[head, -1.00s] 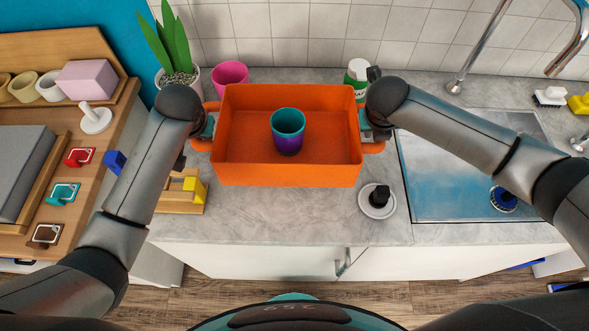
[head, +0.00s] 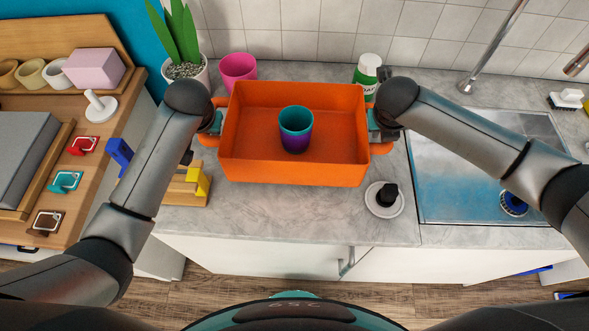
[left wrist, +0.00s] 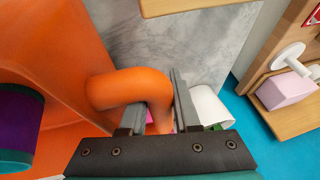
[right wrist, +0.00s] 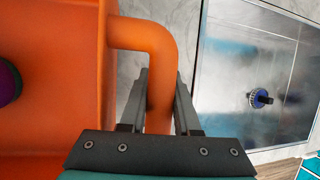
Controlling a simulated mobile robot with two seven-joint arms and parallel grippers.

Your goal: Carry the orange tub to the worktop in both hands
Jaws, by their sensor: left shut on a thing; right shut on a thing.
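The orange tub (head: 292,171) is over the grey worktop (head: 300,213) in the head view; I cannot tell whether its base touches the surface. A teal and purple cup (head: 296,130) stands upright inside it. My left gripper (head: 211,128) is shut on the tub's left handle, an orange loop that shows between the fingers in the left wrist view (left wrist: 130,88). My right gripper (head: 378,128) is shut on the right handle, which shows between the fingers in the right wrist view (right wrist: 158,75). The tub looks about level.
A white dish with a black knob (head: 384,199) is front right. The sink (head: 450,205) lies right. A wooden block with yellow (head: 187,186) is front left.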

